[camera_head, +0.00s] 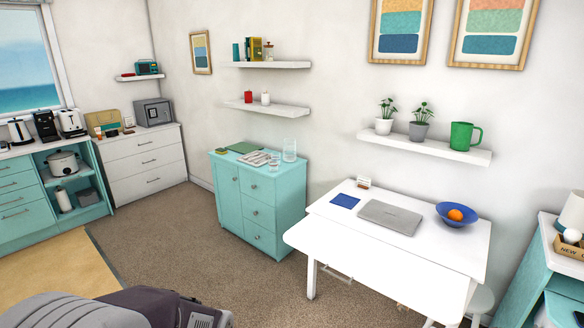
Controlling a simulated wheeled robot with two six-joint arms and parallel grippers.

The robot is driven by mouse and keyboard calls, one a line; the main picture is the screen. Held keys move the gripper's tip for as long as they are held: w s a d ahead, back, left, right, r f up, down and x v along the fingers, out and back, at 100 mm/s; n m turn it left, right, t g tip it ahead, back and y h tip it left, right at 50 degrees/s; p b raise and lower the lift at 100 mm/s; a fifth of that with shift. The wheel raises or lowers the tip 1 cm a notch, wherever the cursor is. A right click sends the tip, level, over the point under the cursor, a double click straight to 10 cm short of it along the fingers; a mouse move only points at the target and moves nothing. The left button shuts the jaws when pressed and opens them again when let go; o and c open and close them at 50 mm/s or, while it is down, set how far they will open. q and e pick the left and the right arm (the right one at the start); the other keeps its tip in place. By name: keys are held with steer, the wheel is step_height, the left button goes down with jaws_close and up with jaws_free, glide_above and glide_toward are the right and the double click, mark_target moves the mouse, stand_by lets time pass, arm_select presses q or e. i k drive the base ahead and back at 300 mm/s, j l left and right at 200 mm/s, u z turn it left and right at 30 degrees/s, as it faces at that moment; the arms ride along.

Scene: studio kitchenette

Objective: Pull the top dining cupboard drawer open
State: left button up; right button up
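The turquoise dining cupboard (285,215) stands against the wall in the middle of the head view. Its front has a door (228,194) on the left and a stack of three drawers on the right. The top drawer (262,191) has a small round knob and looks closed, flush with the front. The two drawers below it also look closed. Neither of my grippers shows in this view.
A white table (345,255) with a laptop (390,217) and blue bowl (456,214) stands right of the cupboard. A white drawer unit (145,165) stands to the left. Carpet (190,245) before the cupboard is clear. A grey shape fills the bottom left edge.

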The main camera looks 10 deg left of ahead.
mark_target(262, 189)
steer(key=i+j+u, duration=0.55)
steer(key=i+u, duration=0.7)
steer(key=i, duration=0.25)
steer(key=i+l+u, duration=0.1)
steer(key=i+u, duration=0.3)
steer(key=i+z, duration=0.25)
steer(key=i, duration=0.25)
steer(key=i+j+z, duration=0.2)
steer(key=i, duration=0.25)
steer(key=i+j+z, duration=0.1)
steer(key=i+z, duration=0.15)
steer(key=i, duration=0.2)
steer(key=i+l+z, duration=0.15)
steer(key=i+z, duration=0.55)
steer(key=z, duration=0.2)
steer(key=i+z, duration=0.45)
steer(key=k+j, duration=0.05)
